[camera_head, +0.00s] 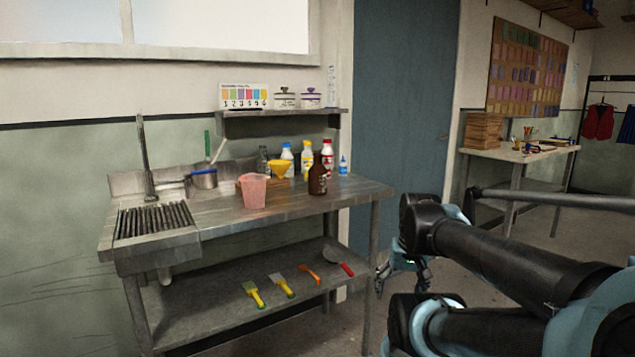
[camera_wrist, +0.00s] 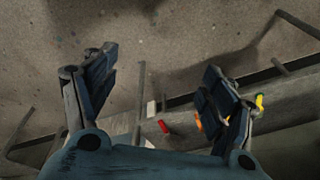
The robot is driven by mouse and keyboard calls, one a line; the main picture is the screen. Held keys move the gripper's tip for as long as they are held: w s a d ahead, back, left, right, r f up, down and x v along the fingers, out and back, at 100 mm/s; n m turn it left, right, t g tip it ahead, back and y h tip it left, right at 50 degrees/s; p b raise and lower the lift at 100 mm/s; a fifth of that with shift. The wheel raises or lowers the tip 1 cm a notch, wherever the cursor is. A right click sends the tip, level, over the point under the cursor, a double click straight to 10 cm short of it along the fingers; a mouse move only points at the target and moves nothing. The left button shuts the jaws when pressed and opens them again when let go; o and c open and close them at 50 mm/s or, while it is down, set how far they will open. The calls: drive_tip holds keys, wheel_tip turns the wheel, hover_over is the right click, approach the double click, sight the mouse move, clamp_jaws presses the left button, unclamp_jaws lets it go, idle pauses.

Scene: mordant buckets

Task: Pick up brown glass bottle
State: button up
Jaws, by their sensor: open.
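The brown glass bottle (camera_head: 317,178) stands upright on the steel sink table (camera_head: 350,190), near its right front part. It has a dark body and a narrower neck. My gripper (camera_head: 395,275) hangs in front of and to the right of the table, lower than the tabletop and well apart from the bottle. In the wrist view my gripper (camera_wrist: 158,85) is open, with nothing between its fingers. The bottle cannot be made out in the wrist view.
A pink beaker (camera_head: 252,190), a yellow funnel (camera_head: 279,168), a red-and-white bottle (camera_head: 327,157) and a small blue-capped bottle (camera_head: 343,166) stand near it. Brushes and a red-handled tool (camera_head: 346,269) lie on the lower shelf (camera_head: 210,300). A wall shelf (camera_head: 280,122) hangs above. Floor in front is clear.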

drive_tip(key=w+a+r+m+y, duration=0.4)
drive_tip(key=w+a+r+m, duration=0.2)
drive_tip(key=w+a, duration=0.15)
drive_tip(key=m+t+y, duration=0.2)
drive_tip(key=m+y, duration=1.1)
drive_tip(key=m, duration=0.1)
approach(326, 173)
drive_tip(key=x, duration=0.7)
drive_tip(key=shift+w+a, duration=0.1)
drive_tip(key=shift+a, duration=0.3)
drive_tip(key=shift+w+x, duration=0.2)
drive_tip(key=shift+x, duration=1.15)
drive_tip(key=shift+w+x, duration=0.2)
drive_tip(key=shift+x, duration=1.2)
drive_tip(key=shift+d, duration=0.15)
drive_tip(key=c, duration=1.5)
drive_tip(key=shift+r, duration=0.1)
